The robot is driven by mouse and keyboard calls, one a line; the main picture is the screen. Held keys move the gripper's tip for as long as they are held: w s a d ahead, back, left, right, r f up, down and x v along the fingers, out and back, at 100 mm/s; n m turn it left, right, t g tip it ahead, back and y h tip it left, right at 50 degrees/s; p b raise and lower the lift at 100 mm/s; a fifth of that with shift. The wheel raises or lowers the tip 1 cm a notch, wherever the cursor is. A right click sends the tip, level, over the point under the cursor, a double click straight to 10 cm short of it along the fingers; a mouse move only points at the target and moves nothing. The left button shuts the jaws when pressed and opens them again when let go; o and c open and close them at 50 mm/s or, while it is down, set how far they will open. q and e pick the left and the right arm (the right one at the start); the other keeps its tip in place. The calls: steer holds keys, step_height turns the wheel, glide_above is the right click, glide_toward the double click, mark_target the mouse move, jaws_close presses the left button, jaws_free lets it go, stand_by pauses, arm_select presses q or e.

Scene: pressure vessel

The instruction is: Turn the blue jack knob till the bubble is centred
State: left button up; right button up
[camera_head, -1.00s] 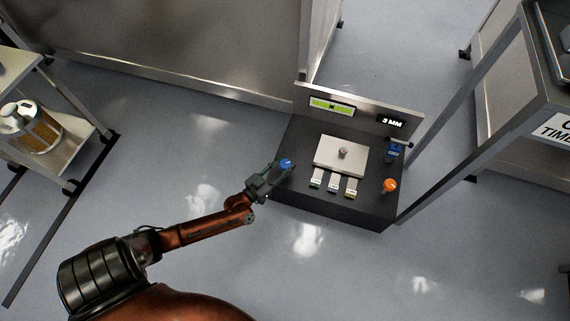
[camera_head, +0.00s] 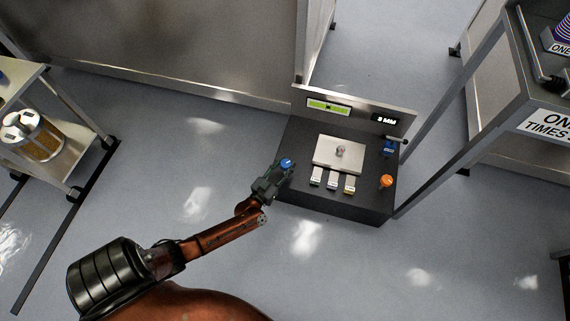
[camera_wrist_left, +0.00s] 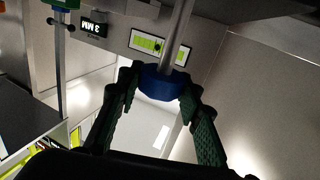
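My left gripper (camera_head: 282,170) is at this knob. In the left wrist view, its two green fingers (camera_wrist_left: 160,92) lie on either side of the blue knob (camera_wrist_left: 160,84) and appear to press on it. A metal rod (camera_wrist_left: 178,35) runs up from the knob. The green level display (camera_head: 328,106) on the back panel shows a dark bubble mark near its middle. My right gripper is out of view.
A "3 MM" readout (camera_head: 386,119) is beside the level display. A pale plate (camera_head: 338,153), several labelled tabs, an orange knob (camera_head: 386,181) and another blue part (camera_head: 389,148) are on the console. A grey table (camera_head: 520,90) stands right, a trolley (camera_head: 70,165) left.

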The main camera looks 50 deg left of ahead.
arm_select(q)
steer(key=o, duration=0.4)
steer(key=shift+o, duration=0.2)
steer(key=v, duration=1.2)
